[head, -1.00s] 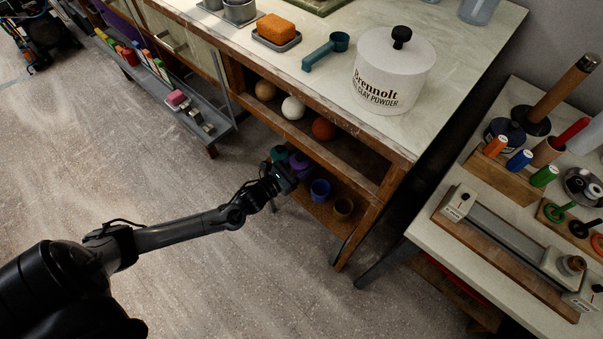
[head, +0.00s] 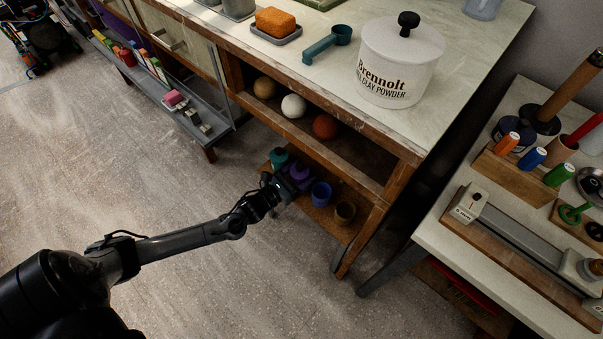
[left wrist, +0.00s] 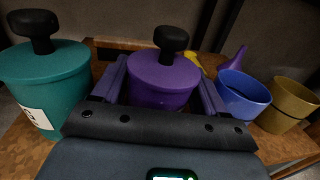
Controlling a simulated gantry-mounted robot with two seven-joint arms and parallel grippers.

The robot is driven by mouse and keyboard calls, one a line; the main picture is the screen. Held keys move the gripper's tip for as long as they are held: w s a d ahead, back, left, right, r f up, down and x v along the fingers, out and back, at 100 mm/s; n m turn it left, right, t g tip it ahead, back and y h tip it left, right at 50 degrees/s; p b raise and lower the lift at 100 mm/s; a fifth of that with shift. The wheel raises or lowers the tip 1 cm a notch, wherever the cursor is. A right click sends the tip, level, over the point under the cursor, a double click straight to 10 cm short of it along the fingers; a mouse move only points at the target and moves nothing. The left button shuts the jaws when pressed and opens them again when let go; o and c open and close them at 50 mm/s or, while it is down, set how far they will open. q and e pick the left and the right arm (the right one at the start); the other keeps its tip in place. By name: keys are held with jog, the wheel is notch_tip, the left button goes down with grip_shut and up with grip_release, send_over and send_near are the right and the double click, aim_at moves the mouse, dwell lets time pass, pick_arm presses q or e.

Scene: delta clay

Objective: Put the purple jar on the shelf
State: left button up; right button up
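The purple jar (head: 299,171) with a black knob lid stands on the low bottom board of the workbench. It shows in the middle of the left wrist view (left wrist: 163,82). My left gripper (head: 289,186) reaches in low at the bench front. Its two fingers are spread on either side of the jar, with no clear grip on it. The jar's lower part is hidden behind my gripper body. The shelf (head: 352,160) above holds a tan, a white and a brown-red ball. My right gripper is not in view.
A teal jar (left wrist: 46,82) stands close left of the purple jar; a blue cup (left wrist: 243,92) and an ochre pot (left wrist: 288,103) stand to its right. A wooden bench leg (head: 358,240) rises at the right. Open floor lies in front.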

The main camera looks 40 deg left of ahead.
pick_arm(q)
jog(key=shift+o, duration=0.7)
